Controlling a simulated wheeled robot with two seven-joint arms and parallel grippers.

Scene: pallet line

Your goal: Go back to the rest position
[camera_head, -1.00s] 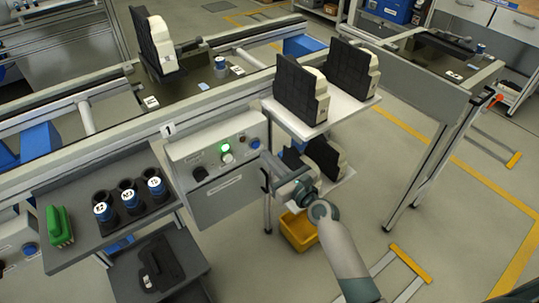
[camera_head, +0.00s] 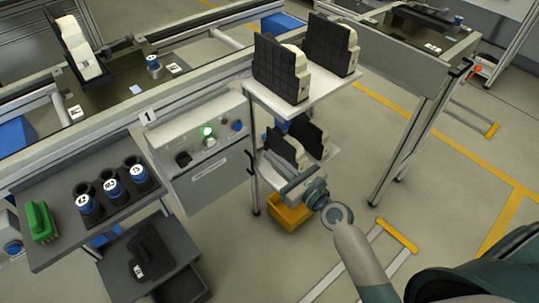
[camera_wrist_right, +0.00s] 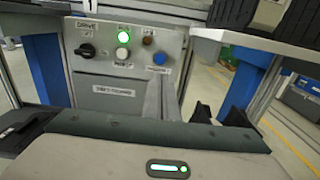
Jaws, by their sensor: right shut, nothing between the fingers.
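My right gripper (camera_head: 270,165) is shut and empty. In the head view it is in front of the lower shelf, to the right of the grey control box (camera_head: 200,145), with the arm coming up from the bottom right. In the right wrist view the closed fingers (camera_wrist_right: 161,98) point at the front of the same control box (camera_wrist_right: 110,75), and they appear apart from it. Its green lamp (camera_wrist_right: 124,38) is lit, beside a black rotary switch (camera_wrist_right: 86,50) and a blue button (camera_wrist_right: 160,58). My left gripper is not in view.
A two-level shelf (camera_head: 318,88) holds black-and-white parts. A yellow bin (camera_head: 290,217) stands below. At left, a grey tray (camera_head: 55,257) holds labelled blue-and-black cups and a green block (camera_head: 41,222). A conveyor (camera_head: 110,100) runs behind. Floor at right is largely open.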

